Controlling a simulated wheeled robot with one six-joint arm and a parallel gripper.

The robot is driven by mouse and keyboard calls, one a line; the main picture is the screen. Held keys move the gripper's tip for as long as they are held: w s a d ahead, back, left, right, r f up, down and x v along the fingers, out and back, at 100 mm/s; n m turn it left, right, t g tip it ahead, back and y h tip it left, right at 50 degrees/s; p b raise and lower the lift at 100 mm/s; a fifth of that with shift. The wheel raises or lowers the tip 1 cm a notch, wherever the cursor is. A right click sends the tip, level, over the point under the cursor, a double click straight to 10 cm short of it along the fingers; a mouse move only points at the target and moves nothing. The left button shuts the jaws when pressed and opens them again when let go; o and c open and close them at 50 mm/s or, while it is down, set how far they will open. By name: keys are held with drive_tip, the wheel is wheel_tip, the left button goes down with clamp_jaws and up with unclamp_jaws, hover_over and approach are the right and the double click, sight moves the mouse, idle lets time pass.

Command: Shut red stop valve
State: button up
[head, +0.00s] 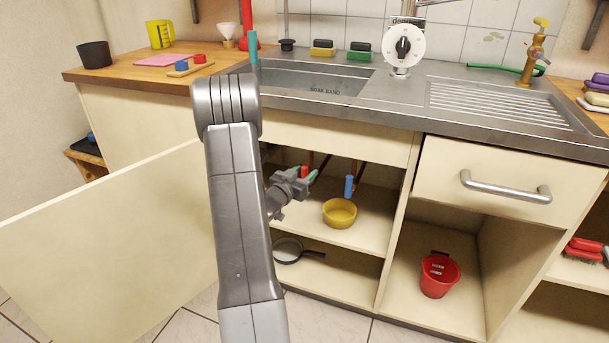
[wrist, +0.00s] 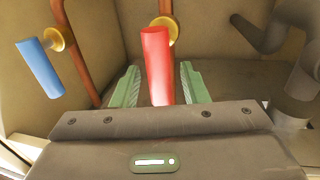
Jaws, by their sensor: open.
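The red stop valve (wrist: 157,65) has a red lever handle on a brass-coloured fitting, seen in the wrist view. The lever points down toward my gripper (wrist: 158,88), between its two green fingers. The fingers are open, one on each side of the lever, with gaps showing. The lever's lower end is hidden behind the gripper body. In the head view my gripper (head: 309,175) reaches into the open cupboard under the sink, and a bit of the red lever (head: 304,171) shows beside it. A blue valve handle (wrist: 39,67) hangs to the left on a copper pipe.
A yellow bowl (head: 340,213) stands on the cupboard shelf below the blue handle. Grey drain pipes (wrist: 298,75) are right of the red valve. The open cupboard door (head: 120,245) stands at left.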

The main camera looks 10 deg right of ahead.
clamp_jaws()
drive_tip(key=shift+w+n, duration=0.1)
drive_tip(key=shift+n, duration=0.2)
drive_tip(key=n, duration=0.1)
drive_tip(key=a+n+p, duration=0.1)
drive_tip(key=shift+w+f+n, duration=0.1)
drive_tip(key=shift+w+n, duration=0.15)
drive_tip(key=shift+n, duration=0.15)
drive_tip(key=shift+w+a+f+n+t+y+p, duration=0.1)
drive_tip(key=shift+w+a+f+n+t+y, duration=0.4)
drive_tip(key=shift+n, duration=2.3)
drive_tip(key=shift+a+f+n+t+y+p, duration=0.15)
drive_tip(key=shift+f+n+t, duration=0.65)
drive_tip(key=shift+n, duration=2)
drive_tip(key=shift+w+a+f+n+t+y+p, duration=0.15)
drive_tip(key=shift+w+a+f+n+t, duration=0.35)
drive_tip(key=shift+n, duration=2.3)
drive_tip(key=shift+s+d+f, duration=0.1)
drive_tip(key=shift+s, duration=0.15)
